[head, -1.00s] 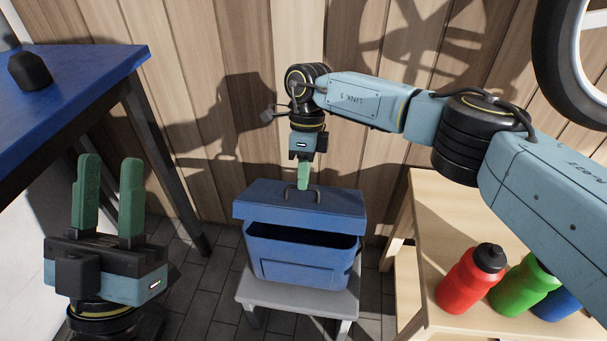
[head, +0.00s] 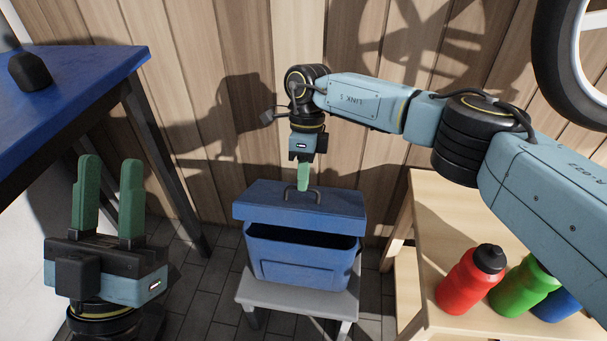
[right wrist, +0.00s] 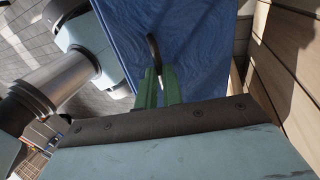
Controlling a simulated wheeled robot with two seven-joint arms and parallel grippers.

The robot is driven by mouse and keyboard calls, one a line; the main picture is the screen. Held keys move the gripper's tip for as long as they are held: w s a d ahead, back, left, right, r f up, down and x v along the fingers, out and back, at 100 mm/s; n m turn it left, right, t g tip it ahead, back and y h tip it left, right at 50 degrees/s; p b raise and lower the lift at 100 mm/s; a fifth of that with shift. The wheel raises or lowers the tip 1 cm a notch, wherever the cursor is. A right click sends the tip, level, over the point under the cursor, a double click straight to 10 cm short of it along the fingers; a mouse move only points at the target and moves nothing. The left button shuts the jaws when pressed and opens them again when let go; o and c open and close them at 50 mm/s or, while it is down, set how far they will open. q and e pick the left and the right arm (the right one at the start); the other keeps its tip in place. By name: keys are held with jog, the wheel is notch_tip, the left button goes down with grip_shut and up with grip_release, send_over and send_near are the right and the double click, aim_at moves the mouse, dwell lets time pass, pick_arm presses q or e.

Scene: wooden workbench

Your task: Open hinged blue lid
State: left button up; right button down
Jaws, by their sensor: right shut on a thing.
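The blue box (head: 300,262) stands on a small grey stool. Its blue lid (head: 265,205) is partly raised, with a dark gap along the front edge. A dark handle (head: 288,193) is on top of the lid. My right gripper (head: 303,188) reaches down from above with its green fingers at the handle. In the right wrist view the green fingers (right wrist: 156,88) are shut on the dark handle (right wrist: 153,50), with the blue lid (right wrist: 195,45) behind. My left gripper (head: 108,175) is empty, its green fingers upright and wide apart.
The grey stool (head: 300,300) is under the box. A wooden bench (head: 440,215) at right holds a red bottle (head: 470,280), a green bottle (head: 522,287) and a blue bottle (head: 558,304). A blue-topped table (head: 90,70) is at left. The plank wall (head: 230,120) is close behind the box.

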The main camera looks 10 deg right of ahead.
pick_arm(q)
jog(key=shift+c, duration=0.5)
jog(key=shift+d, duration=0.1)
jog(key=shift+c, duration=1.1)
jog(key=w+d+f+m+g+h, duration=0.1)
jog(key=w+d+m+g, duration=0.1)
jog(key=d+m, duration=0.1)
jog(key=w+d+m+g+h, duration=0.2)
jog(key=d+m, duration=0.1)
jog(key=w+d+f+m+g+h, duration=0.1)
jog(key=w+d+m+g, duration=0.1)
jog(key=w+d+m, duration=0.1)
jog(key=shift+d+f+m, duration=0.25)
jog(key=shift+f+m, duration=0.1)
jog(key=shift+m, duration=0.05)
grip_shut()
jog(key=w+d+f+m+g, duration=0.3)
jog(key=d+f+m+g, duration=0.3)
jog(key=d+m, duration=0.4)
jog(key=m+g+y, duration=0.7)
jog(key=m+y, duration=0.2)
jog(key=m, duration=0.8)
send_near(286, 204)
jog(key=x, duration=0.5)
jog(key=w+r+x, duration=0.1)
jog(key=x, duration=0.2)
jog(key=shift+w+d, duration=0.2)
